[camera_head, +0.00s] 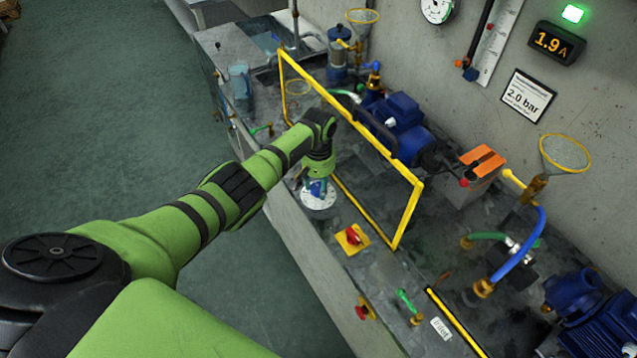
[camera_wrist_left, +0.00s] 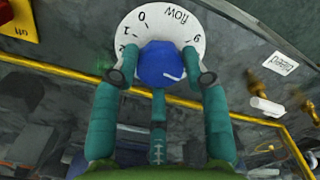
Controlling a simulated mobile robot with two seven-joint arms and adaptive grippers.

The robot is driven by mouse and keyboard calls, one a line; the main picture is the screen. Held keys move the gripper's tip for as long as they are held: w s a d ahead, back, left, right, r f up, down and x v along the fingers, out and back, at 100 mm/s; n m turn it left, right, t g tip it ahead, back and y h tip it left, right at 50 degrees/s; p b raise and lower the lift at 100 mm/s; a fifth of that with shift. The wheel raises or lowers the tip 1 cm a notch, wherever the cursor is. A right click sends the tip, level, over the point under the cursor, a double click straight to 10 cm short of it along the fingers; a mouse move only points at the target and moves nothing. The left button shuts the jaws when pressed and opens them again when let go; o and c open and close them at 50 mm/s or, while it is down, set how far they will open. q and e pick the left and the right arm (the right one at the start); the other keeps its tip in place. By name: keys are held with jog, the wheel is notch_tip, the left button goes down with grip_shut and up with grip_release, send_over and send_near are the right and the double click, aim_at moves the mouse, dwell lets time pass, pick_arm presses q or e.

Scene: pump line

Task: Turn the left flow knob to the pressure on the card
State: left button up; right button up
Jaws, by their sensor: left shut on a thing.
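My left gripper (camera_head: 317,187) reaches down to the front edge of the bench. A white line marks the knob and points to the lower right in that view. The white dial plate (camera_wrist_left: 178,20) around it reads FLOW, with 0, 1 and 6 legible; the fingers hide other marks. The dial plate shows under the gripper in the head view (camera_head: 318,201). The wall card (camera_head: 526,96) reads 2.0 bar. My right gripper is out of view.
A round gauge (camera_head: 437,9) is cut off at the top; its reading is too small to tell. A display (camera_head: 555,43) shows 1.9 A under a lit green lamp (camera_head: 573,13). A yellow frame (camera_head: 408,212) stands behind the knob. A red switch (camera_head: 353,238) sits to its right.

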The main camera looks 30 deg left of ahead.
aim_at(319, 187)
pick_arm(q)
jog(key=m, duration=0.4)
jog(key=shift+m, duration=2.2)
jog(key=o, duration=1.1)
jog(key=shift+o, duration=0.2)
notch_tip(319, 187, up, 12)
